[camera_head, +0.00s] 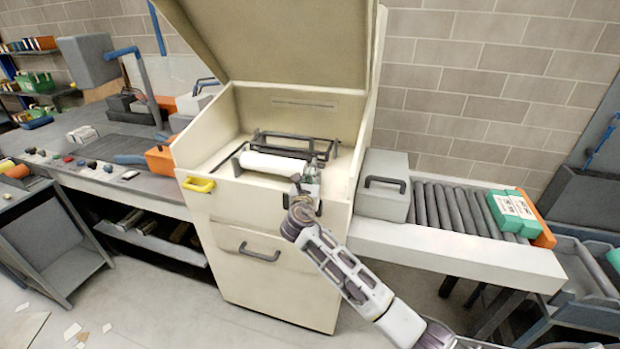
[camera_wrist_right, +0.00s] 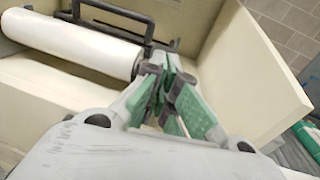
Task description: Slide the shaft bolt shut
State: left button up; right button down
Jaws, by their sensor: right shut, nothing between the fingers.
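A white roll (camera_head: 272,164) lies on a shaft inside the open cream cabinet (camera_head: 222,130), and it also shows in the right wrist view (camera_wrist_right: 75,45). A dark frame (camera_head: 325,147) stands behind it. My right gripper (camera_head: 306,184) reaches over the cabinet's front wall to the right end of the roll. Its green-padded fingers (camera_wrist_right: 175,92) are shut and empty, close beside dark parts at the roll's end. I cannot tell whether they touch. The shaft bolt cannot be made out clearly; the fingers cover that area. My left gripper is in neither view.
The cabinet's lid (camera_head: 275,40) stands raised. A yellow handle (camera_head: 198,184) sticks out at its front left. On the right are a grey box with a handle (camera_head: 383,205) and a roller conveyor (camera_head: 455,205) bearing green-and-white packs (camera_head: 513,213). The cabinet's right wall (camera_wrist_right: 255,75) stands close to the fingers.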

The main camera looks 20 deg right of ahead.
dwell(0.4)
jog(key=shift+d+p+x, duration=0.2)
jog(key=shift+p+x, duration=0.05)
jog(key=shift+x, duration=0.95)
jog(key=shift+d+p+x, duration=0.2)
jog(key=shift+p+x, duration=0.05)
jog(key=shift+x, duration=0.95)
jog(key=shift+s+r, duration=0.15)
jog(key=shift+s, duration=0.05)
